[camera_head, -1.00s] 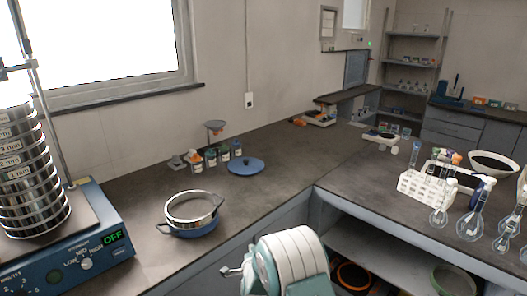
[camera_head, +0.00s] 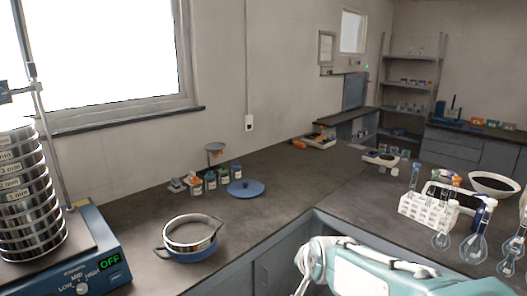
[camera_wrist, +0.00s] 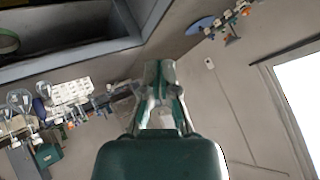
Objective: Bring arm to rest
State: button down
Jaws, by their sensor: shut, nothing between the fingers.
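My arm (camera_head: 375,268), white and teal, lies low across the bottom right of the head view, in front of the bench corner. The head view does not show my fingers clearly. In the wrist view my gripper (camera_wrist: 159,70) is in the middle, its fingers together and empty. That view is turned, with the wall and part of the bench behind the fingers. No object touches the fingers.
A sieve shaker (camera_head: 75,265) with a sieve stack (camera_head: 28,195) stands at left, its display reading OFF. A blue-handled pan (camera_head: 188,250) holding a sieve sits on the bench (camera_head: 290,185). A white tube rack (camera_head: 428,212) and flasks (camera_head: 474,245) stand at right.

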jog(key=s+d+n+g, duration=0.1)
jog(key=s+d+n, duration=0.1)
jog(key=s, duration=0.9)
jog(key=s+d+r+n+g+h, duration=0.1)
jog(key=s+d, duration=0.3)
jog(key=s, duration=0.8)
jog(key=shift+d+r+n+g+h, duration=0.15)
jog(key=shift+d+n+g+h, duration=0.2)
jog(key=shift+n+g, duration=0.4)
